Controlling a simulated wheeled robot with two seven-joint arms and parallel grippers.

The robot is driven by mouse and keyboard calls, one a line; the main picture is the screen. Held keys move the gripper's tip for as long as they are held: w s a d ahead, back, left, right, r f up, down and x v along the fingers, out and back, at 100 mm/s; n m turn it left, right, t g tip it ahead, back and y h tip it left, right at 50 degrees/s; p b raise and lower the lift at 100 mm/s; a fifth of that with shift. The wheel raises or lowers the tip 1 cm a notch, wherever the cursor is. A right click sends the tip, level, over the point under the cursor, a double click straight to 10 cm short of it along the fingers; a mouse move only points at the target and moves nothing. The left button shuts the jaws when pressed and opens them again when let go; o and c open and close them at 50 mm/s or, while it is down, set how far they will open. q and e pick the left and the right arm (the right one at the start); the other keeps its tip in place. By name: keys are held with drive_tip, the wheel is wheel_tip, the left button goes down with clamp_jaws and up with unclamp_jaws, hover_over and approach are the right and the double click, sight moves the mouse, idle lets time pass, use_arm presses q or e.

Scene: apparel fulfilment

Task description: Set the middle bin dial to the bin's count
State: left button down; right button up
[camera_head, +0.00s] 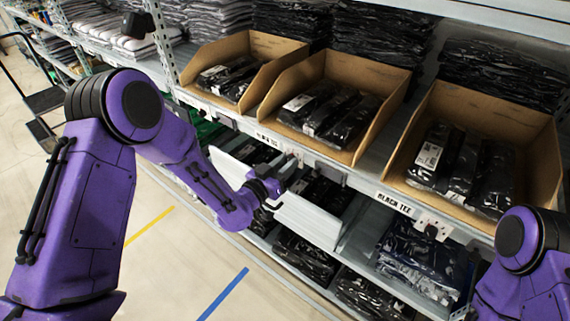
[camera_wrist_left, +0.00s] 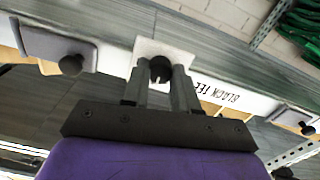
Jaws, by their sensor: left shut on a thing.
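The middle cardboard bin (camera_head: 385,82) stands on the shelf in the head view, with three black bagged garments (camera_head: 327,112) visible inside. Below it is a "BLACK TEE" label (camera_head: 267,139) on the shelf edge. In the left wrist view, a round black dial knob (camera_wrist_left: 160,66) sits on a white plate (camera_wrist_left: 148,47) beside the upside-down label (camera_wrist_left: 218,92). My left gripper (camera_wrist_left: 160,78) is shut on this knob; in the head view the gripper (camera_head: 287,172) is at the shelf edge under the middle bin and hides most of the dial. My right gripper is out of view.
Similar bins stand at left (camera_head: 268,47) and right (camera_head: 535,128), holding black bags. A white tray front (camera_head: 305,217) sits below my left gripper. Another dark knob (camera_wrist_left: 71,64) is on the rail at left in the wrist view. The aisle floor (camera_head: 180,262) is open.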

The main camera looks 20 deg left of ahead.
use_arm(q)
drive_tip(key=shift+n, duration=0.3)
drive_tip(key=shift+n+b, duration=0.65)
drive_tip(key=shift+n, duration=2.95)
drive_tip(key=c, duration=0.9)
unclamp_jaws()
drive_tip(key=shift+o, duration=0.2)
